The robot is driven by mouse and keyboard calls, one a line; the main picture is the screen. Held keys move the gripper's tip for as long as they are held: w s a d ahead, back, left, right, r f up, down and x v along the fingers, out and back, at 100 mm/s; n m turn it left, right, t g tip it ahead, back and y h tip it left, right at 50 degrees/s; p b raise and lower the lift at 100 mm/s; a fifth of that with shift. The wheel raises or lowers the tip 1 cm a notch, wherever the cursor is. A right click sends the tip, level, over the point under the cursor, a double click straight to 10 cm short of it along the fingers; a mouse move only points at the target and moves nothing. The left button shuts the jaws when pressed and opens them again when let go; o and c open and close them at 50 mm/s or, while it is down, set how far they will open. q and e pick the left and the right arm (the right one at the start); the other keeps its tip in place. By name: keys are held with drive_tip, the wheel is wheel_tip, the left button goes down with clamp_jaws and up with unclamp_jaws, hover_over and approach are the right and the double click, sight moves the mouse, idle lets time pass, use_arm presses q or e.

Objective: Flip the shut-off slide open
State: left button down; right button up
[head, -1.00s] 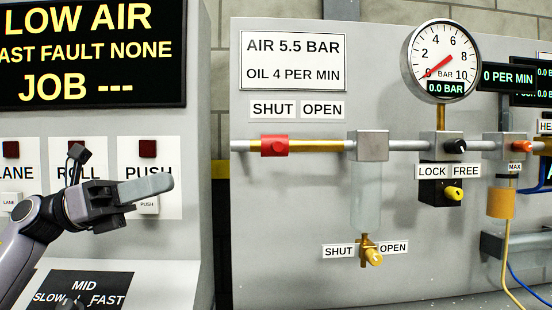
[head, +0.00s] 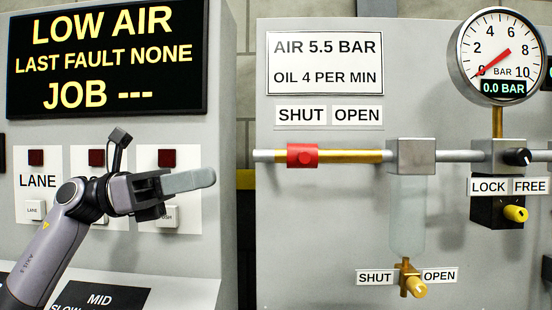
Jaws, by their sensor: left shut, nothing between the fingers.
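The shut-off slide (head: 302,156) is a red collar on the horizontal air pipe (head: 346,156). It sits at the left part of the brass section, below the SHUT label (head: 301,115); the OPEN label (head: 357,115) is to its right, above bare brass. My left gripper (head: 208,178) is shut and empty, with its fingers pointing right. It is in front of the button panel, left of the slide and apart from it, a little lower in the picture. My right gripper is not in view.
A gauge (head: 497,58) reading 0.0 BAR stands at upper right. A clear bowl (head: 407,215) hangs below the pipe, with a brass drain valve (head: 410,280) under it. A yellow knob (head: 515,214) sits below LOCK and FREE. A gap separates the two panels.

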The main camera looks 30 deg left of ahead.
use_arm(q)
drive_tip(key=p, duration=0.4)
approach(303, 157)
drive_tip(key=w+d+r, duration=0.1)
drive_tip(key=w+d, duration=0.2)
drive_tip(key=w, duration=0.1)
drive_tip(key=shift+x, duration=0.85)
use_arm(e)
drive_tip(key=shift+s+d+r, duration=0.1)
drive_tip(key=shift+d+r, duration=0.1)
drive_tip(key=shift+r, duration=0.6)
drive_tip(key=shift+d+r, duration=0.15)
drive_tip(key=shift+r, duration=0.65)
use_arm(q)
drive_tip(key=shift+f, duration=0.15)
